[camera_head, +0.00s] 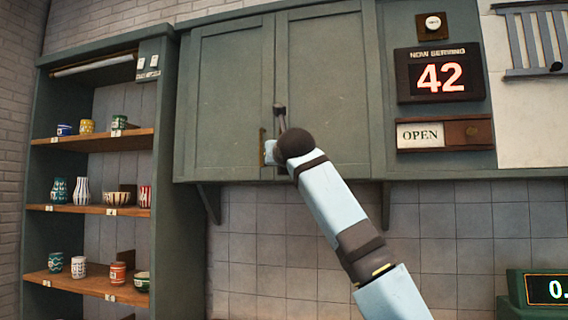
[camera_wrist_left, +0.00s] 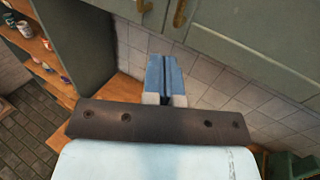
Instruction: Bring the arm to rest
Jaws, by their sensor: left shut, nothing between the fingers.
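My left gripper (camera_wrist_left: 165,77) shows in the left wrist view. Its blue fingers are together with nothing between them, in front of the tiled wall below the cabinet. In the head view, an arm of mine (camera_head: 330,205) rises from the lower right to the cabinet (camera_head: 230,90). Its dark round wrist joint covers part of the door near the brass handles, and its hand is mostly hidden behind that joint. Two brass handles (camera_wrist_left: 180,12) show at the top of the left wrist view, apart from the fingertips. Both cabinet doors look closed.
An open shelf unit (camera_head: 165,100) with several painted cups stands at the left. A lit "42" sign (camera_head: 440,75) and an OPEN sign (camera_head: 420,135) hang at the right. A green display box (camera_head: 540,288) stands lower right. The tiled wall left of my arm is clear.

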